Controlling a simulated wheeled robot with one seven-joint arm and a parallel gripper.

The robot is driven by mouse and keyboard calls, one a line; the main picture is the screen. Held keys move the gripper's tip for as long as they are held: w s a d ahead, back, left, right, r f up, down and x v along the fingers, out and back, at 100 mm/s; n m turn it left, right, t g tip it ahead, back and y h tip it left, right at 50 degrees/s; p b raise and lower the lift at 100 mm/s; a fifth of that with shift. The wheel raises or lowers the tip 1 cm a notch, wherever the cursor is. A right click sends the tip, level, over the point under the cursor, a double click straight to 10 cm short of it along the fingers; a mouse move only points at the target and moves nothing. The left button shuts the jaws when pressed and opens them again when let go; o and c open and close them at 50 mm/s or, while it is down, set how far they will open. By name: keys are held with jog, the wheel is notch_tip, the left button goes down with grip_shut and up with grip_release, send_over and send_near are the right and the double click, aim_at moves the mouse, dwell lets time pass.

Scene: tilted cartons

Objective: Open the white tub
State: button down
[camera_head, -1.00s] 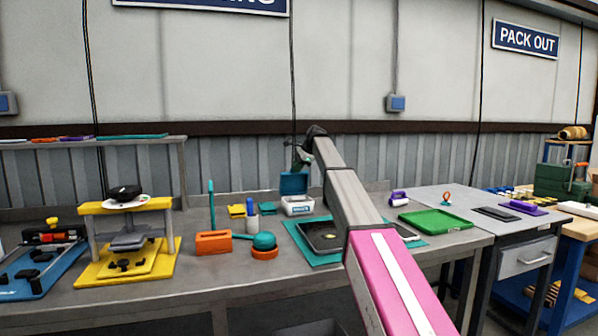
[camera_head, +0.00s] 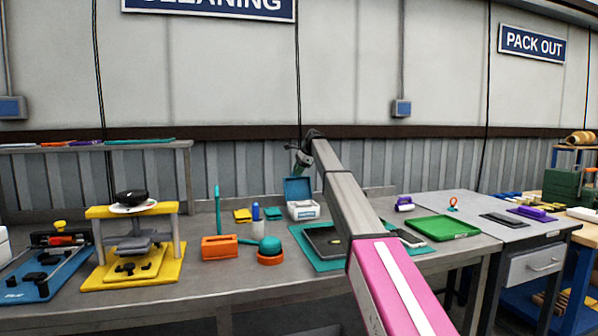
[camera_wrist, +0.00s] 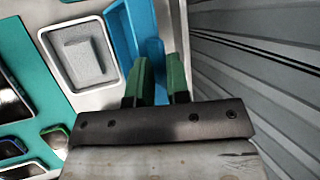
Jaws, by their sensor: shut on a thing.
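The white tub (camera_head: 303,211) stands on the grey bench towards the back. Its teal-blue lid (camera_head: 298,190) stands raised along the tub's rear edge. In the wrist view the tub (camera_wrist: 64,50) is seen from above with its inside showing, and a pale block (camera_wrist: 88,60) lies in it. My gripper (camera_wrist: 157,62) has green fingers shut on the edge of the lid (camera_wrist: 120,42), which looks blue there. In the head view the gripper (camera_head: 299,170) is at the lid's top, partly hidden by my arm.
A teal mat (camera_head: 322,264) with a dark tray (camera_head: 322,240) lies in front of the tub. A blue-and-white bottle (camera_head: 256,212), yellow (camera_head: 242,215) and teal (camera_head: 272,213) pads lie to its left. The corrugated wall (camera_head: 235,172) is close behind.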

jog(key=shift+w+a, duration=0.15)
jog(key=shift+w, duration=0.05)
jog(key=c, duration=1.3)
grip_release()
jog(key=shift+s+f, duration=0.1)
jog(key=v, duration=1.1)
